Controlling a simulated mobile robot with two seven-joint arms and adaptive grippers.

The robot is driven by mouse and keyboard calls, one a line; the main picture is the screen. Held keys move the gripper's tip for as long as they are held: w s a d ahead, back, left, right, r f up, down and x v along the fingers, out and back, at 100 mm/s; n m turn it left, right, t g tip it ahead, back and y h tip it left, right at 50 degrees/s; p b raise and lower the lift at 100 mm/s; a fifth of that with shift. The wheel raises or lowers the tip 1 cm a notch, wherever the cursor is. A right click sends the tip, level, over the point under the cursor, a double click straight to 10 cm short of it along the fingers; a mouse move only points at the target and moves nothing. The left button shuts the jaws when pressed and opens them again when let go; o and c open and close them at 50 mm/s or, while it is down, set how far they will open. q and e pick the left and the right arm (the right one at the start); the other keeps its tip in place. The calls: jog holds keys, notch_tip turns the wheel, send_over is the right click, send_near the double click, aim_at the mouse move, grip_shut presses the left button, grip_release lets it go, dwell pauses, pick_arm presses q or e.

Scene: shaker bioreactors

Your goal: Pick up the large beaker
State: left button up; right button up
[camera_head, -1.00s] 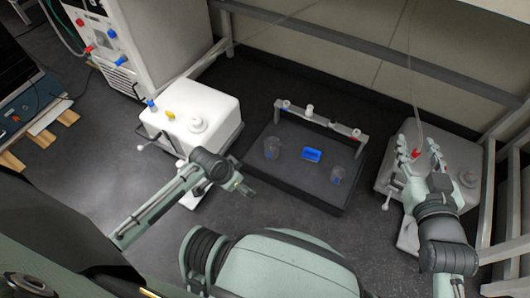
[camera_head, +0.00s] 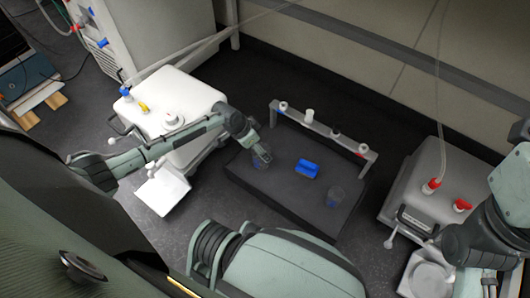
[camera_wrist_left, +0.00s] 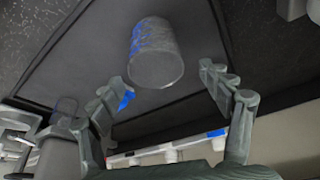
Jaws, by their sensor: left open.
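The large beaker (camera_wrist_left: 157,55) is clear with blue markings and stands on the dark platform. In the head view the beaker (camera_head: 259,161) is partly hidden by my left gripper (camera_head: 263,151), which is right at it. In the left wrist view my open left gripper (camera_wrist_left: 163,78) has its fingers spread to either side of the beaker's near end; I see no contact.
A blue block-like object (camera_head: 307,169) lies on the dark platform (camera_head: 290,200) between the beakers. A grey rack (camera_head: 324,131) with several small caps stands along its back. White devices stand at left (camera_head: 185,106) and right (camera_head: 443,199).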

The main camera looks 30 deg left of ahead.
pick_arm(q)
jog(key=b+x, duration=0.1)
jog(key=x, duration=0.1)
jog(key=b+x, duration=0.1)
jog(key=x, duration=0.1)
jog(key=b+x, duration=0.1)
jog(key=x, duration=0.1)
jog(key=shift+s+d+f, duration=0.15)
jog(key=shift+s+f, duration=0.05)
jog(key=shift+f, duration=0.15)
jog(key=c, duration=1.2)
jog(key=shift+r, duration=0.1)
